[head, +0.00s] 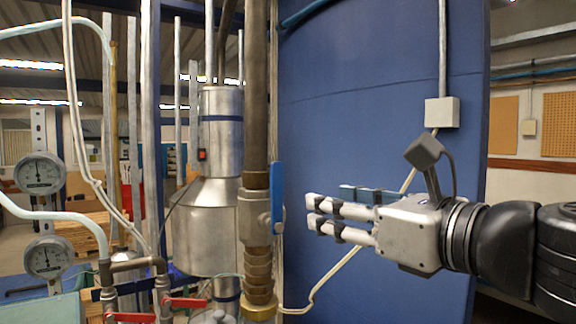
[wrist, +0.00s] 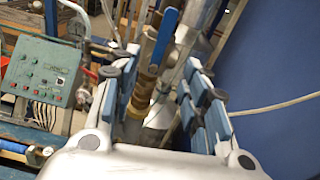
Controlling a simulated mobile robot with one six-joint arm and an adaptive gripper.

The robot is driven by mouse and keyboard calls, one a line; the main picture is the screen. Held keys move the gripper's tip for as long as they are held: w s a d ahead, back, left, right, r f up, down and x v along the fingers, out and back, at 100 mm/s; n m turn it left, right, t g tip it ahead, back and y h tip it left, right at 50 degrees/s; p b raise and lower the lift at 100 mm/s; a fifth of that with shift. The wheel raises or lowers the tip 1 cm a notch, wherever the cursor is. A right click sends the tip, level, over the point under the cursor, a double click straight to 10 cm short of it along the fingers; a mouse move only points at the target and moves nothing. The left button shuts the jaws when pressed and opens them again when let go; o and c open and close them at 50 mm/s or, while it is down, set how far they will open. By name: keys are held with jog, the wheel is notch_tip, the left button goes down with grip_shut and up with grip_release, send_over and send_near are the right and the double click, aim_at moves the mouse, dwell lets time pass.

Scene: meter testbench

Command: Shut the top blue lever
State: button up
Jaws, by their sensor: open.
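The blue lever (head: 277,197) stands upright on the right side of a valve on a vertical brown pipe, in line with the pipe. In the wrist view the blue lever (wrist: 164,38) rises ahead, between the lines of my two fingers. My gripper (head: 312,211) is to the right of the lever, its fingers pointing left toward it. It is open and empty, and looks apart from the lever. In the wrist view my gripper (wrist: 158,72) shows its blue-padded fingers spread on either side of the pipe.
Two red levers (head: 186,302) sit low on thinner pipes at the left. Two round gauges (head: 40,173) hang at the far left. A metal cylinder (head: 208,225) stands behind the brown pipe (head: 256,90). A blue panel (head: 370,90) is behind my gripper. A green control box (wrist: 42,68) shows at left.

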aim_at(279, 177)
jog(key=shift+m+t, duration=0.3)
jog(key=shift+m, duration=0.2)
jog(key=x, duration=0.5)
jog(key=r+p+x, duration=0.1)
jog(key=x, duration=0.5)
jog(key=r+p+x, duration=0.1)
jog(key=x, duration=0.5)
jog(key=shift+w+r, duration=0.25)
jog(key=shift+w, duration=0.05)
grip_shut()
